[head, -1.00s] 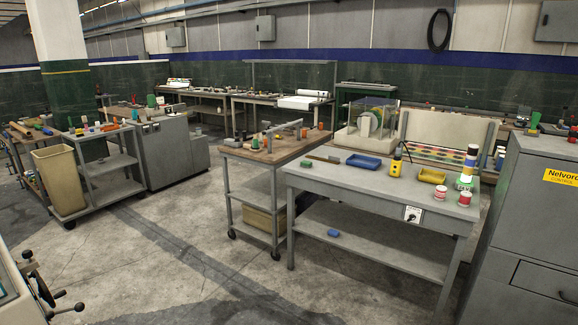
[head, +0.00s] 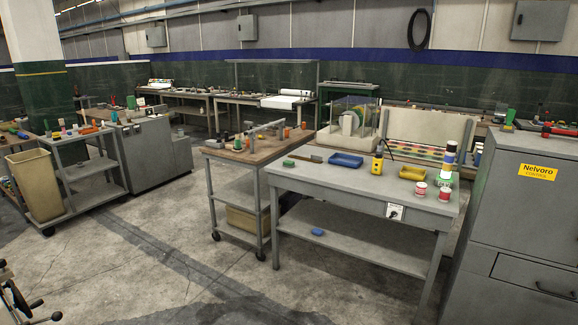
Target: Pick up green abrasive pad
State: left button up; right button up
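A small green block (head: 288,163), which looks like the green abrasive pad, lies near the left end of the grey workbench (head: 340,181). A dark flat tool (head: 304,158) lies close beside it, and a blue tray (head: 346,160) is a little to its right. The bench is some distance ahead of me.
A wood-topped cart (head: 240,153) stands against the bench's left side. A grey cabinet (head: 520,220) stands close on the right. The bench's lower shelf holds a blue item (head: 317,232). Open concrete floor (head: 170,255) lies in front and to the left.

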aim_at(287, 164)
jog(key=i+j+z, duration=0.1)
jog(key=i, duration=1.2)
